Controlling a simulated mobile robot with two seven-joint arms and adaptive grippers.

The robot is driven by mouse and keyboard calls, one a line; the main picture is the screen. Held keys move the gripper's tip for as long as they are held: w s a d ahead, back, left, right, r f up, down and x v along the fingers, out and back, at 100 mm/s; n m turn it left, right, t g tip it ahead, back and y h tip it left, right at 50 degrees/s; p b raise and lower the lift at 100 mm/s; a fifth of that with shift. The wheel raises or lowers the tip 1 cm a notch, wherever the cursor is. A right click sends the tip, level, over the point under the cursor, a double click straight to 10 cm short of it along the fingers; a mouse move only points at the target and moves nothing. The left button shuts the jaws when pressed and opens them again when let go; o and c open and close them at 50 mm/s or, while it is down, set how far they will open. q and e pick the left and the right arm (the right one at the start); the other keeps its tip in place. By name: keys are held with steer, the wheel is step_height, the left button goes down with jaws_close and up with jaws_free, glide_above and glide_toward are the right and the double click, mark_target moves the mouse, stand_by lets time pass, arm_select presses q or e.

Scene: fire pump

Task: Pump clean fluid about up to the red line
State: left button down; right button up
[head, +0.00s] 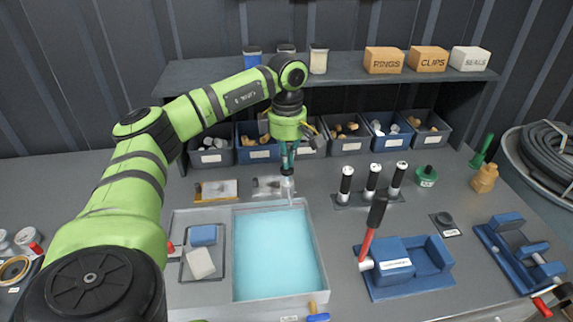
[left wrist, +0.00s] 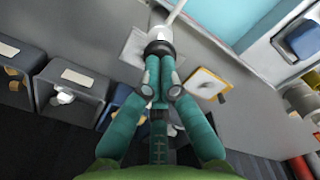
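My left gripper (head: 288,165) is above the far edge of a grey tray. Its teal fingers (left wrist: 161,66) come together on a small pale and dark fitting (left wrist: 159,47) with a pale stem. In the head view the pale fitting (head: 288,186) shows just below the fingertips. The tray's right compartment holds clear light-blue fluid (head: 278,252). A blue device (head: 396,265) with a red lever (head: 367,243) and a black grip stands to the right. I cannot make out a red line. My right gripper is not in view.
The left part of the tray holds a blue block (head: 203,235) and a white block (head: 200,263). Dark cylinders with white tops (head: 372,180) stand right of my gripper. A shelf (head: 345,68) and several bins line the back. Another blue device (head: 520,255) stands at right.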

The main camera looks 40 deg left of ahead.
arm_select(q)
steer(key=shift+f+b, duration=0.8)
steer(key=shift+f, duration=0.7)
steer(key=shift+r+p, duration=1.65)
steer(key=shift+r, duration=0.15)
steer(key=shift+f, duration=0.2)
